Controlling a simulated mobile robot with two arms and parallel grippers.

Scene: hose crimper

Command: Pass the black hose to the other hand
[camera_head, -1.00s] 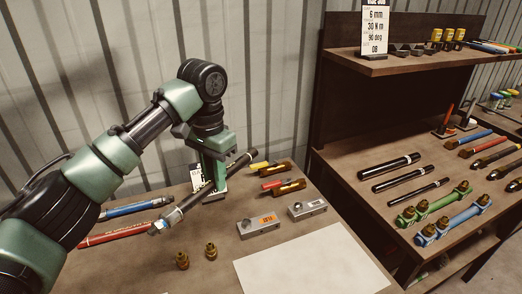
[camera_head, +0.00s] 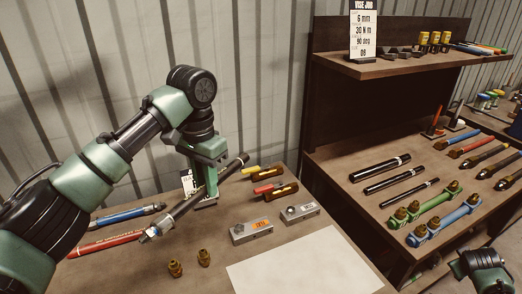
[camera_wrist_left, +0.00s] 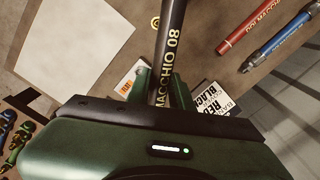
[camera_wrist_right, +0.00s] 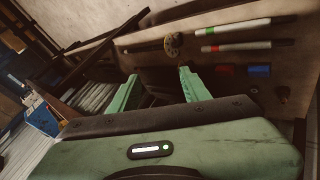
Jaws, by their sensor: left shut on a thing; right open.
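My left gripper (camera_head: 205,186) is shut on the black hose (camera_head: 227,171), above the left workbench. The hose is tilted in the head view, with a silver fitting at its lower left end. In the left wrist view the hose (camera_wrist_left: 173,38) runs up from between the fingers (camera_wrist_left: 160,88) and shows yellow lettering. My right gripper (camera_wrist_right: 158,90) is open and empty in the right wrist view. Part of my right arm shows at the lower right of the head view, away from the hose.
Two brass fittings (camera_head: 175,268), grey blocks (camera_head: 251,232) and a white sheet (camera_head: 300,265) lie on the bench. The right bench holds other black hoses (camera_head: 380,167) and green and blue tools.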

